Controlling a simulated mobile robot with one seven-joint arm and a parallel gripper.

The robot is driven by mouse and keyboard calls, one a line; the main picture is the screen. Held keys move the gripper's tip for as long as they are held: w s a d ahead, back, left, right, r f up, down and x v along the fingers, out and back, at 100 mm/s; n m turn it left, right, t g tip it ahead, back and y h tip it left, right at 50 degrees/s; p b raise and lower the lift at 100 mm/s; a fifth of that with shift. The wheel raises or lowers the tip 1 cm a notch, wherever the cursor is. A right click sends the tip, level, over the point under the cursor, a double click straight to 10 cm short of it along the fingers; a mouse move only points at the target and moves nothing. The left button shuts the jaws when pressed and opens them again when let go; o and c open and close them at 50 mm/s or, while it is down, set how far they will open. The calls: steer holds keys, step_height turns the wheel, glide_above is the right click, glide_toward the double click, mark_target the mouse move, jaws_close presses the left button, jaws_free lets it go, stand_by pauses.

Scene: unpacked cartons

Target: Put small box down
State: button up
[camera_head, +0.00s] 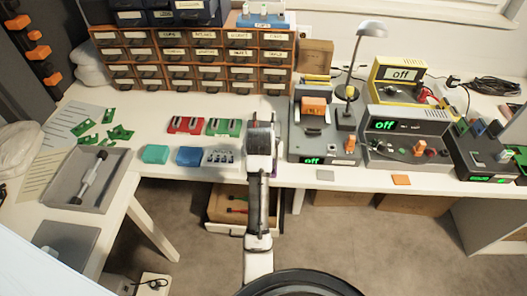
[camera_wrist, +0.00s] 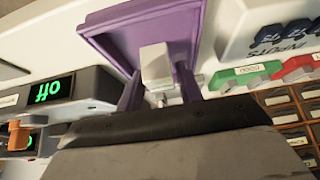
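The small box appears to be the purple open box (camera_wrist: 180,25), seen close up in the wrist view. A pale finger of my gripper (camera_wrist: 155,65) reaches inside it, against the near side. The other finger is hidden behind the hand, but the gripper looks shut on the box wall. In the head view only a purple sliver of the box (camera_head: 274,166) shows beside my wrist, over the front of the white table (camera_head: 336,177). My arm hides the rest. Whether the box touches the table cannot be told.
Teal (camera_head: 156,154) and blue (camera_head: 189,156) boxes and a white labelled tray (camera_head: 221,159) stand left of my wrist. Red (camera_head: 185,125) and green (camera_head: 222,127) trays lie behind. A grey machine (camera_head: 322,140) reading "off" stands right. An open drawer (camera_head: 226,228) is below the table edge.

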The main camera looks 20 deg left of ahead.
steer(key=shift+s+r, duration=0.1)
steer(key=shift+r, duration=0.3)
steer(key=p+v, duration=0.1)
steer(key=v, duration=1)
steer(key=shift+r+p, duration=0.25)
steer(key=shift+p, duration=0.1)
steer(key=shift+s+d, duration=0.1)
steer(key=shift+s, duration=0.05)
